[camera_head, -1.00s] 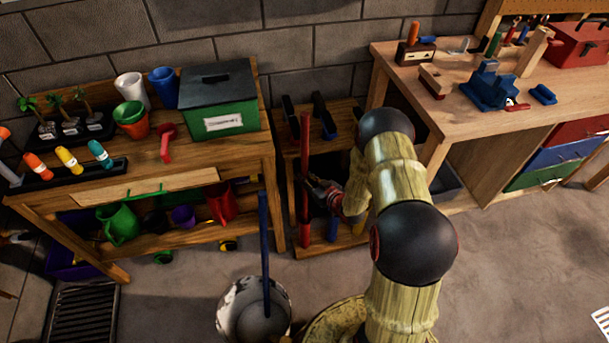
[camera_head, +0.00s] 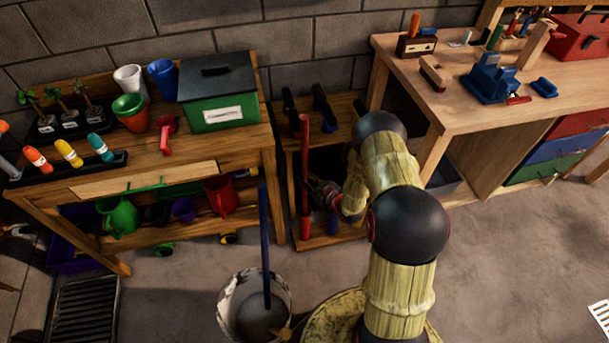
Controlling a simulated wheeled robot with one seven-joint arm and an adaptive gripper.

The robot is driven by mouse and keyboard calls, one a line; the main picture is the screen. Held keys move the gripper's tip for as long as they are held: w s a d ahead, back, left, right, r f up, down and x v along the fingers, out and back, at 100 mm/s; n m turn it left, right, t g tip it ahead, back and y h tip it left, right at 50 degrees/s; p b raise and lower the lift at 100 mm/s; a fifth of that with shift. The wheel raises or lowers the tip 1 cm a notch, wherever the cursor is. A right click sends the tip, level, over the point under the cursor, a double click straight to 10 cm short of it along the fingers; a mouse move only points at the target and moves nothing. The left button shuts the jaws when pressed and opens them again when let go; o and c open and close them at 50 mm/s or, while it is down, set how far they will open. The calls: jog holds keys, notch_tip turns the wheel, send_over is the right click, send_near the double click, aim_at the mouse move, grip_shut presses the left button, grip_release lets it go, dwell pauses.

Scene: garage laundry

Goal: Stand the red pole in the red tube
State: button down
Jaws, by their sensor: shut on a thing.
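The red pole (camera_head: 305,165) stands nearly upright in front of the wooden rack (camera_head: 350,238). My gripper (camera_head: 309,190) is shut on its lower part, reaching in from the right. The red tube (camera_head: 305,229) is at the rack's lower front left, directly below the pole in the picture. The pole's lower end meets the tube's top in this view. I cannot tell whether it is inside the tube or just above it. A blue tube (camera_head: 332,223) stands to the right of the red one. My arm covers the rack's right side.
A bucket (camera_head: 232,305) with a blue pole (camera_head: 265,235) leaning in it stands on the floor in front. The potting bench (camera_head: 70,190) is close on the left, the workbench (camera_head: 450,100) on the right. Dark clips (camera_head: 322,105) sit on the rack's top.

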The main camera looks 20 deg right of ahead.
jog(key=shift+f, duration=1.5)
jog(key=c, duration=1.6)
grip_release()
jog(key=v, duration=1.2)
